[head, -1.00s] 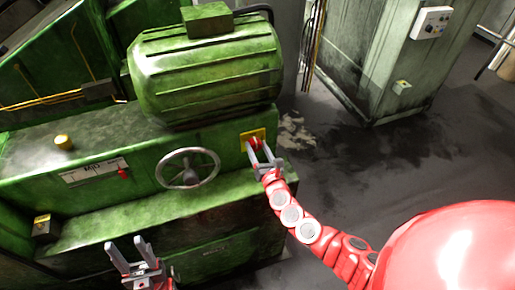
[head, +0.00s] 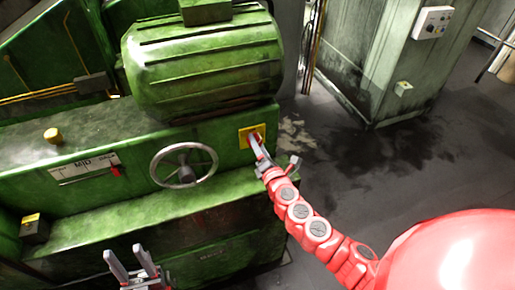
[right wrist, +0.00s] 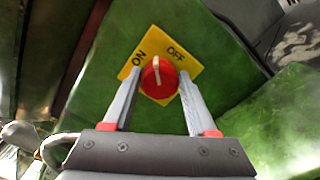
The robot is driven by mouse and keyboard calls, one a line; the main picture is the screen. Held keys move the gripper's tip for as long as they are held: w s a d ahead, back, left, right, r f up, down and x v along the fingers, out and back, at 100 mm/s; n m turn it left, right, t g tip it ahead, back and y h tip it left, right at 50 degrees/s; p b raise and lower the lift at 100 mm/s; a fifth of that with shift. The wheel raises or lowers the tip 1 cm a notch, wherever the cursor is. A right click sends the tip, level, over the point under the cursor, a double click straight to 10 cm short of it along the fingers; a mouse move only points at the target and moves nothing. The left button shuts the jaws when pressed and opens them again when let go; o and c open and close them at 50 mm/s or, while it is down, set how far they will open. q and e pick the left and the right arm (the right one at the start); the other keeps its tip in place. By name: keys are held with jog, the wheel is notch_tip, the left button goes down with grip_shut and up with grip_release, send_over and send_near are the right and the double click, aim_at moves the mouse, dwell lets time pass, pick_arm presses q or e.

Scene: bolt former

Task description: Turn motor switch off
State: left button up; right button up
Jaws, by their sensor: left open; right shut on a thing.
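The motor switch is a red round knob (right wrist: 159,77) with a white pointer mark, on a yellow plate (right wrist: 190,64) labelled ON and OFF. In the right wrist view the pointer aims up, between the two words. In the head view the yellow plate (head: 245,137) is on the green machine's front, right of the handwheel. My right gripper (right wrist: 159,72) has one finger on each side of the knob and is shut on it. It also shows in the head view (head: 258,148), partly covering the knob. My left gripper (head: 124,250) is open and empty at the bottom left.
The green machine (head: 130,210) carries a large ribbed motor (head: 205,65), a handwheel (head: 184,165), a yellow button (head: 53,135) and a small red lever (head: 116,171). A grey-green cabinet (head: 380,60) stands at the back right. Dark floor (head: 350,180) is open right of the machine.

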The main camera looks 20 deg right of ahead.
jog(key=shift+f+m+b, duration=0.15)
jog(key=shift+m+b, duration=0.5)
jog(key=shift+m, duration=1.75)
jog(key=shift+f+m+b, duration=0.1)
jog(key=shift+m+b, duration=0.55)
jog(key=shift+m, duration=1.75)
jog(key=o, duration=1.4)
jog(key=shift+c, duration=0.2)
